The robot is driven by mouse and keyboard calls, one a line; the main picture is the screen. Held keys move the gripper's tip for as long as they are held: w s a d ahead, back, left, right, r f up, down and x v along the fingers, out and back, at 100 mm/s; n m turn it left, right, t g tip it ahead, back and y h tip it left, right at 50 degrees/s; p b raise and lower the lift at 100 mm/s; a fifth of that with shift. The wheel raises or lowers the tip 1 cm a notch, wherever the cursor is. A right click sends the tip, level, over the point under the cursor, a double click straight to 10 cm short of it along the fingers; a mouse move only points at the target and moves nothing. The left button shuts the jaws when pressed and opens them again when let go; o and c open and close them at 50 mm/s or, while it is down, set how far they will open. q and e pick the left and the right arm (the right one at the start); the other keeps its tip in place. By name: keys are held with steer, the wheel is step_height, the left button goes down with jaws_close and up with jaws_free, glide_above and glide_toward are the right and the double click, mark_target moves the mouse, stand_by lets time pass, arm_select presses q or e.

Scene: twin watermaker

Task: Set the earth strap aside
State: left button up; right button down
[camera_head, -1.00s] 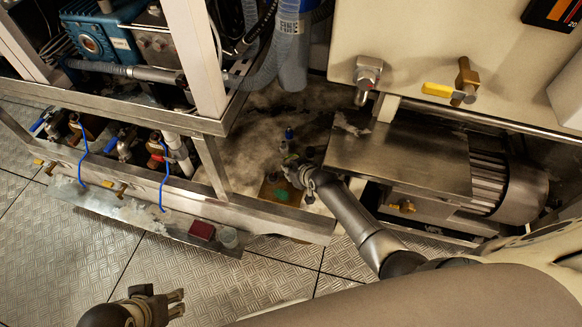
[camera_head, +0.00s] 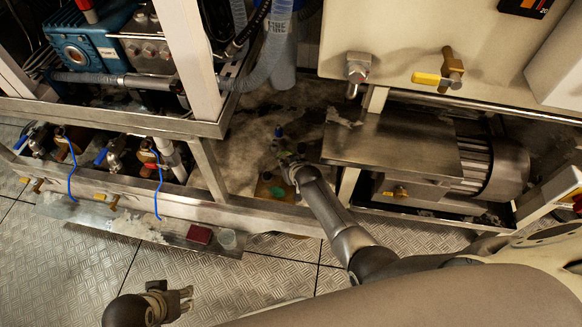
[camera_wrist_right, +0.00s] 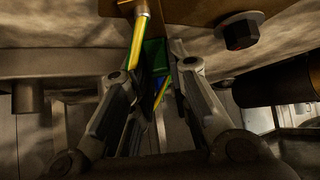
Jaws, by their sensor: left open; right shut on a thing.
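The earth strap (camera_wrist_right: 139,46) shows in the right wrist view as a yellow-and-green length beside a brown metal plate. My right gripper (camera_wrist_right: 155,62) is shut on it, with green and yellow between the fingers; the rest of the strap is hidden. In the head view my right gripper (camera_head: 290,165) is down in the gap between the frame and the motor. The strap itself is too small to make out there. My left gripper (camera_head: 187,299) is open and empty above the floor at the lower left.
A dark bolt (camera_wrist_right: 240,31) sits on the brown plate. A brass-coloured plate (camera_head: 263,189) with a green patch lies by my right gripper. A steel cover (camera_head: 400,145) and motor (camera_head: 500,170) stand right of it. A ledge (camera_head: 110,222) carries a dark red block (camera_head: 200,235).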

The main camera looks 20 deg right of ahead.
stand_by(0.4)
steer(key=c, duration=1.4)
jaws_free()
steer(key=shift+o, duration=0.2)
steer(key=v, duration=1.2)
